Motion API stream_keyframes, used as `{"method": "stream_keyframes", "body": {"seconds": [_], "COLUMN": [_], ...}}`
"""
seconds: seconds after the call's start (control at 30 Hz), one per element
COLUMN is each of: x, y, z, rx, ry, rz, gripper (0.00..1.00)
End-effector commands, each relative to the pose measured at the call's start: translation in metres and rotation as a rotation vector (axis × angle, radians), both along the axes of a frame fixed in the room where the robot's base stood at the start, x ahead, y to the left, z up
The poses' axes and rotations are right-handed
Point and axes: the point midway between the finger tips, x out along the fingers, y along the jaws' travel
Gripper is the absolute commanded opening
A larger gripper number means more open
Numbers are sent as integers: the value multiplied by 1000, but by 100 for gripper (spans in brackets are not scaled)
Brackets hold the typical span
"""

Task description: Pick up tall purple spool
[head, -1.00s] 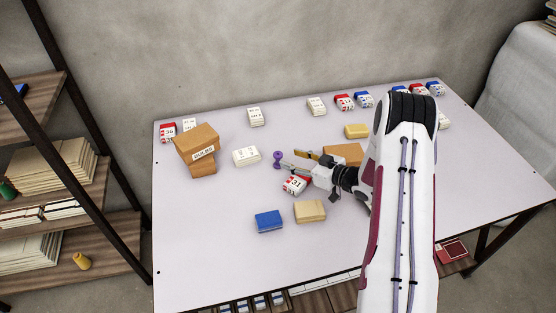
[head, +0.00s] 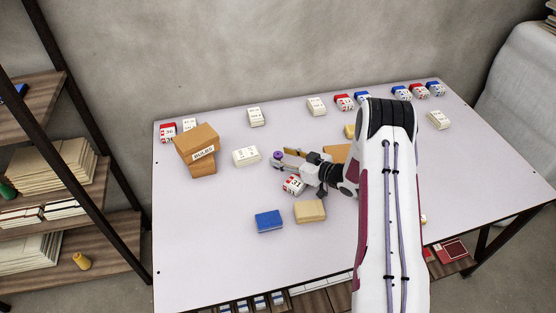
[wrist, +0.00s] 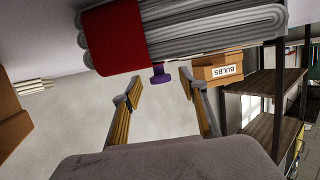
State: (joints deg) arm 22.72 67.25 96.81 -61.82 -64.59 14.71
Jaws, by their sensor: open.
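The purple spool (head: 278,155) stands on the table near its middle; in the head view its lower part is hidden by my gripper. My gripper (head: 282,159) is low over the table, with its two fingers open and the tips right at the spool. In the wrist view the spool (wrist: 159,78) shows in the gap between the fingertips of my gripper (wrist: 160,75). The picture there is tilted, and the spool's top end points down in it. I cannot tell whether either finger touches it.
A red-and-white banded bundle (head: 293,185) lies close beside my gripper. A white bundle (head: 246,156) and stacked cardboard boxes (head: 198,146) stand left. A blue block (head: 268,221) and a tan block (head: 310,211) lie in front. The table's front left (head: 200,240) is clear.

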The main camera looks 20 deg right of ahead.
Motion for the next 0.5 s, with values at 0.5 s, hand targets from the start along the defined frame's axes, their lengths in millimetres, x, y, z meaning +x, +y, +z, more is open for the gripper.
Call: {"method": "stream_keyframes", "body": {"seconds": [0.5], "x": [21], "y": [14], "z": [-8], "rx": [0], "ry": [0], "rz": [-1], "gripper": [43]}}
